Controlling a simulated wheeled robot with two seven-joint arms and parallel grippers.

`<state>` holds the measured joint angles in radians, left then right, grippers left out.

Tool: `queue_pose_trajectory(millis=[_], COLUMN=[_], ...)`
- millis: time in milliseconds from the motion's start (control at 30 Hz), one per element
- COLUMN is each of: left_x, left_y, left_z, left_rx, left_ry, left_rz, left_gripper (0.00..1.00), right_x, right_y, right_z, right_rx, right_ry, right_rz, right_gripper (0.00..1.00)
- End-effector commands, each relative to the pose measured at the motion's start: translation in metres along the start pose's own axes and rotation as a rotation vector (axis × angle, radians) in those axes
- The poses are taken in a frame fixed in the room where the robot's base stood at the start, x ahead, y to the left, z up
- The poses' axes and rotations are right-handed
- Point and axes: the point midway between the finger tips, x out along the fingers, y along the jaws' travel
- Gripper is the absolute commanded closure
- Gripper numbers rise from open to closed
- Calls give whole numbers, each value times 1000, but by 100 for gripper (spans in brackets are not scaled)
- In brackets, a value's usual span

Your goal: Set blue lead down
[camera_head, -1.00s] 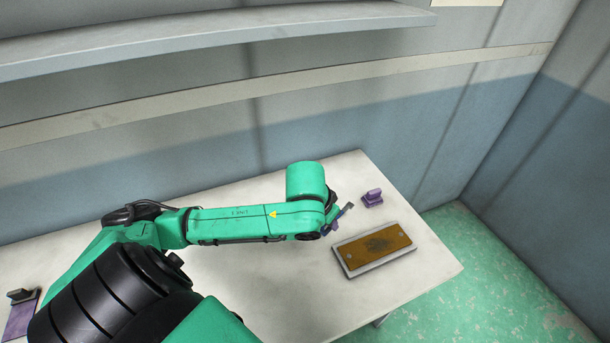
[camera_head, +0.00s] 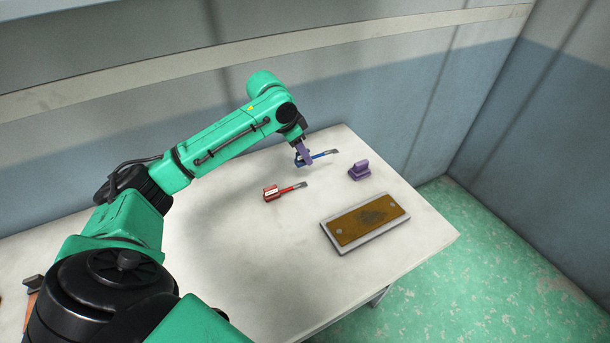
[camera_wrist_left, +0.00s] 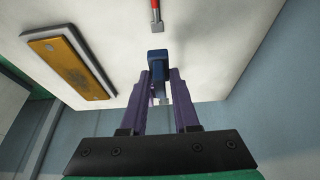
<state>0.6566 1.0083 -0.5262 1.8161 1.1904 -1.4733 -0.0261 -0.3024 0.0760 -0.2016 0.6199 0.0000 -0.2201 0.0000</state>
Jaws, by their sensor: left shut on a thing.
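The blue lead (camera_head: 322,156) has a blue block at one end and a thin grey tip pointing right in the head view. My left gripper (camera_head: 303,158) is shut on its blue block, which shows between the purple fingers in the left wrist view (camera_wrist_left: 157,62). The lead is at or close above the table near the back edge; I cannot tell whether it touches. A red lead (camera_head: 285,192) lies on the table in front of it, and its tip end shows in the left wrist view (camera_wrist_left: 156,14). My right gripper is not in view.
A purple block (camera_head: 359,171) stands right of the blue lead. A grey-framed plate with a brown top (camera_head: 365,220) lies toward the table's right front. The white table (camera_head: 235,250) is clear at its front middle. The wall is close behind.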

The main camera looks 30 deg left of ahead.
Motion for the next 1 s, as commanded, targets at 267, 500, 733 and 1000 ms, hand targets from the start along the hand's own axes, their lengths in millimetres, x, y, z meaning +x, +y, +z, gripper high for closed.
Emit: queue_pose_trajectory(millis=[267, 500, 733, 1000], left_x=[51, 74, 76, 76], left_y=[0, 0, 0, 0], left_z=[21, 30, 31, 31], left_rx=[-1, 1, 0, 0], left_ry=[-1, 2, 1, 2], left_rz=[1, -2, 0, -1], left_gripper=[100, 100, 67, 41], right_x=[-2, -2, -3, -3], right_y=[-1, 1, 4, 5], right_z=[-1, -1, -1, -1], right_rx=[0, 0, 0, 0], right_ry=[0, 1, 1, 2], right_rz=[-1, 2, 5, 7], right_gripper=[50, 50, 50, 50])
